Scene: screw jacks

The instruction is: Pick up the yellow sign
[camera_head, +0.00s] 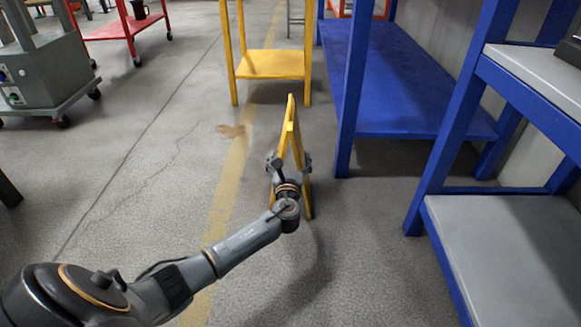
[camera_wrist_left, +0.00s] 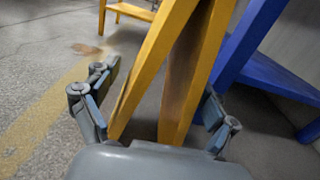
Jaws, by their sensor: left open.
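The yellow sign (camera_head: 292,129) is an A-frame floor sign standing upright on the grey floor, seen nearly edge-on in the head view. Its two leaning panels fill the middle of the left wrist view (camera_wrist_left: 158,65). My left gripper (camera_head: 289,163) is at the sign, with one finger on each side of it. In the left wrist view the open fingers of my left gripper (camera_wrist_left: 160,105) straddle the panels, and gaps seem to show beside them. The lower part of the sign is partly hidden by my gripper and wrist. My right gripper is in neither view.
A blue shelf (camera_head: 385,75) stands close to the right of the sign, with a blue and grey bench (camera_head: 510,255) nearer on the right. A yellow table (camera_head: 270,64) stands behind. A red cart (camera_head: 122,27) and grey machine (camera_head: 40,75) are at left. Floor left of the sign is clear.

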